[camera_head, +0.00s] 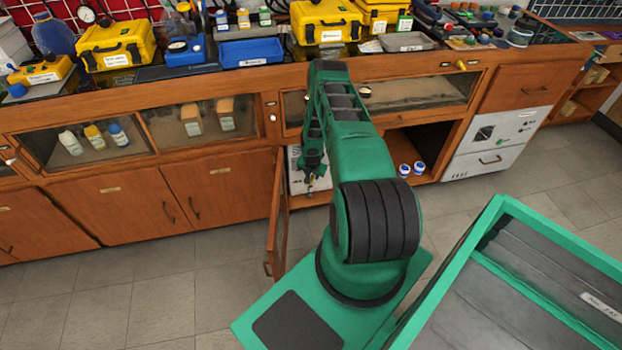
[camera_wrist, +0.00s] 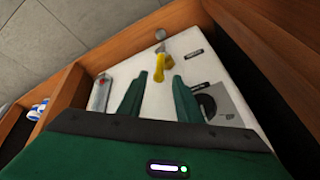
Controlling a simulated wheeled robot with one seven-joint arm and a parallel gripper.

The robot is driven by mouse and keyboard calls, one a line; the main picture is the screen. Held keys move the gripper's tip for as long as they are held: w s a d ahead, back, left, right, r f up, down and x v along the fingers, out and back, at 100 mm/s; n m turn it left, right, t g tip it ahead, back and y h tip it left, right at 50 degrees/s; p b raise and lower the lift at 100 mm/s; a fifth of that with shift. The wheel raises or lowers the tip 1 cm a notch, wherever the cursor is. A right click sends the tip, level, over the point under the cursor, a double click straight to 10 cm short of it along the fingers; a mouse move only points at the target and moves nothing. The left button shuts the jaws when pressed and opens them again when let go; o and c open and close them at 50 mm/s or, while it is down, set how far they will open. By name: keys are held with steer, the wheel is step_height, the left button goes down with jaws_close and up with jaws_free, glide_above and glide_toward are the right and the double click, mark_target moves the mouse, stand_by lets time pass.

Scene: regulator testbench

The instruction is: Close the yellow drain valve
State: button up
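The yellow drain valve (camera_wrist: 161,64) shows in the wrist view as a yellow lever handle on a grey metal fitting, standing out from a white panel (camera_wrist: 210,62). My gripper (camera_wrist: 160,78) is open, with one green finger on each side of the lower end of the handle. I cannot tell whether either finger touches it. In the head view my gripper (camera_head: 312,182) reaches down into an open cabinet bay in front of the white panel (camera_head: 297,178). The valve is too small and covered to make out clearly there.
Wooden walls (camera_wrist: 150,42) close in the panel on several sides. A cabinet door (camera_head: 279,225) stands open left of my arm. Blue-and-white jars (camera_head: 405,170) stand in the bay to the right. Yellow cases (camera_head: 115,45) and trays crowd the bench top.

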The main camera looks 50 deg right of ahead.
mark_target(312, 176)
steer(key=shift+x, duration=1.65)
steer(key=shift+c, duration=0.4)
jaws_close()
